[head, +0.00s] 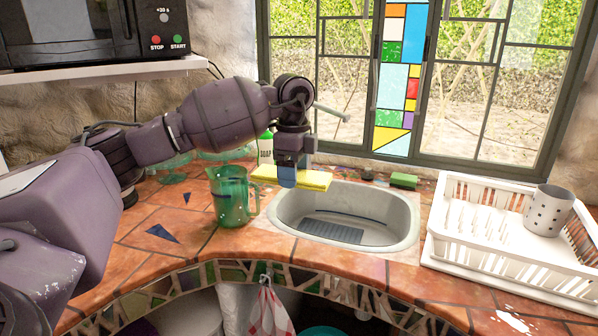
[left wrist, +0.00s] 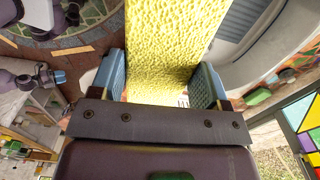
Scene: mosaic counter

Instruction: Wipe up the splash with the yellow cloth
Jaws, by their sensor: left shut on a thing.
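My left gripper (head: 287,180) is shut on the yellow cloth (head: 316,180), a flat textured piece sticking out on both sides of its blue fingers. It appears at the back left rim of the sink; I cannot tell how high it is held. In the left wrist view, the cloth (left wrist: 170,45) fills the space between the two fingers (left wrist: 160,85). A white splash (head: 515,321) lies on the terracotta counter at the lower right, partly cut by the frame edge. My right gripper (left wrist: 58,77) shows small at the left of the wrist view; its opening is unclear.
The oval sink (head: 405,235) is in the middle. A green pitcher (head: 231,197) stands left, near a soap bottle (head: 266,148). A green sponge (head: 404,181) lies behind the sink.

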